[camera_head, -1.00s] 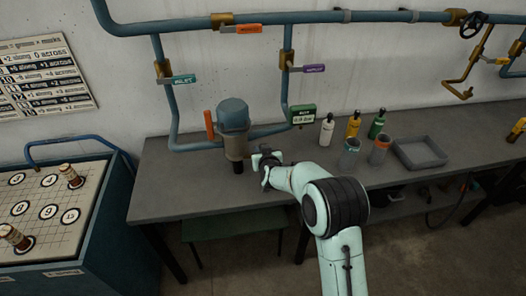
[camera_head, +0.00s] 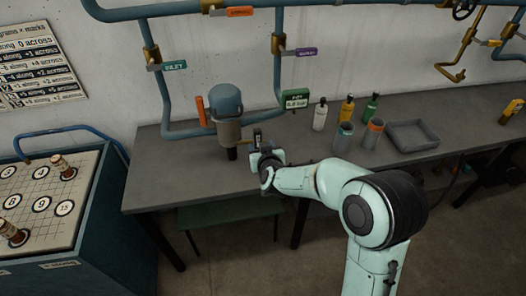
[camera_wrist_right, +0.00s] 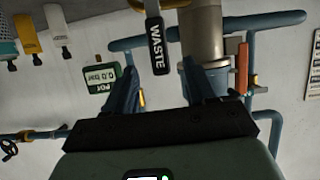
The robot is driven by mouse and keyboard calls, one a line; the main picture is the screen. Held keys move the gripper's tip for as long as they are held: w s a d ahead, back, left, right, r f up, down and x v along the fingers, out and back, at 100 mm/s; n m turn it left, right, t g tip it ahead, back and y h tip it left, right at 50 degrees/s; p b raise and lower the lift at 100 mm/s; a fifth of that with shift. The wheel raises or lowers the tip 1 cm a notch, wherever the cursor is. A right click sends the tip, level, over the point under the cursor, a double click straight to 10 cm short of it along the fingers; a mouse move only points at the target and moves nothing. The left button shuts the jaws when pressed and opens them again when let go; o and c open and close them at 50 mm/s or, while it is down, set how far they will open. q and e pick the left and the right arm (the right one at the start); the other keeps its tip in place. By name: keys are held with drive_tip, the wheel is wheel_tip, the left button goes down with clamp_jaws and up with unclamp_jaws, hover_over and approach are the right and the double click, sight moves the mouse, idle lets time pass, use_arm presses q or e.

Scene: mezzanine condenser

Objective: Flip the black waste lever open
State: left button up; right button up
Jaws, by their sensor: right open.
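The black lever marked WASTE (camera_wrist_right: 157,45) shows in the right wrist view, hanging in the picture beside the grey vessel (camera_wrist_right: 203,35). In the head view the lever (camera_head: 257,138) stands at the right of the vessel (camera_head: 228,115), just beyond my right gripper. My right gripper (camera_wrist_right: 160,84) is open, its two fingers on either side of the lever's line. The lever's end lies between or just ahead of the fingertips; I cannot tell if they touch. In the head view the gripper (camera_head: 263,157) is partly hidden by its own wrist. My left gripper is not in view.
The grey bench (camera_head: 185,172) carries bottles (camera_head: 346,108), cups (camera_head: 343,137) and a grey tray (camera_head: 412,135) at right. A green gauge box (camera_head: 296,99) and blue pipes are close by. An orange handle (camera_head: 201,111) is left of the vessel.

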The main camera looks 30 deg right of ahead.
drive_tip(key=shift+v, duration=1.45)
